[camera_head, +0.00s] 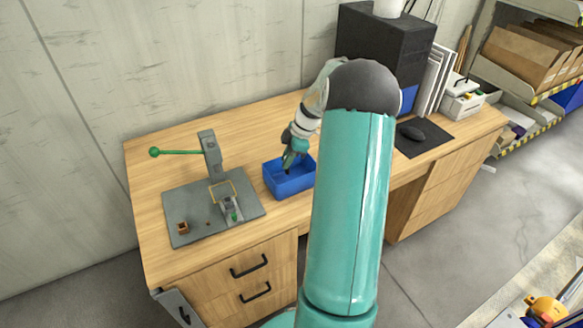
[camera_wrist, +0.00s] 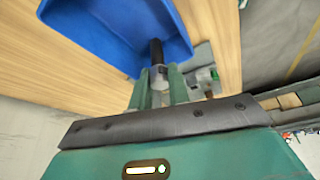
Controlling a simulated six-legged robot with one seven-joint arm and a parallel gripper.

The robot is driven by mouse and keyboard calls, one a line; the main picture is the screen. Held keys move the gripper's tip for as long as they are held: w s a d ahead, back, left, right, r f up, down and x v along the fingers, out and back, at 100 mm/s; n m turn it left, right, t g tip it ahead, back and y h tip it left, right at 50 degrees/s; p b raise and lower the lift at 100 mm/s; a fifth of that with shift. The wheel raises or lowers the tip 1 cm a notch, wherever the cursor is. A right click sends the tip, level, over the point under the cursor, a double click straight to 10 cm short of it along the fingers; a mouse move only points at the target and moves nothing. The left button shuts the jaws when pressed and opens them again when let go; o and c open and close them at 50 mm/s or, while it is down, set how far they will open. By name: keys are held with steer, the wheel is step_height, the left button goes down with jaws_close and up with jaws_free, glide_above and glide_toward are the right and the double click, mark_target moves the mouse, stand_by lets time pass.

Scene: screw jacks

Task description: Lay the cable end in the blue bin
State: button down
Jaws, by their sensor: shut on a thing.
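The blue bin (camera_head: 288,188) stands on the wooden desk, right of the grey metal plate; it also fills the upper left of the wrist view (camera_wrist: 85,22). My gripper (camera_head: 290,159) is over the bin, pointing down. In the wrist view my gripper (camera_wrist: 159,80) is shut on the cable end, a piece with a silver body and a black tip (camera_wrist: 156,50). The tip overlaps the bin's near wall in that view. I cannot tell whether the tip touches the bin floor. No trailing cable is clearly seen.
Left of the bin, a grey base plate (camera_head: 187,203) carries a post with a green-knobbed lever (camera_head: 181,152) and small fixtures. A black cabinet (camera_head: 385,60), a mouse pad (camera_head: 424,138) and white binders are to the right. The desk behind the bin is clear.

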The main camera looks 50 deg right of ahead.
steer(key=shift+w+d+f, duration=0.2)
steer(key=shift+d+f, duration=0.3)
steer(key=shift+f, duration=0.65)
steer(key=shift+w+d+f, duration=0.25)
steer(key=shift+d+f, duration=0.3)
steer(key=shift+f, duration=0.65)
steer(key=shift+w+d+f, duration=0.2)
steer(key=shift+d+f, duration=0.3)
steer(key=shift+f, duration=0.65)
steer(key=shift+f, duration=0.1)
steer(key=c, duration=1.3)
jaws_free()
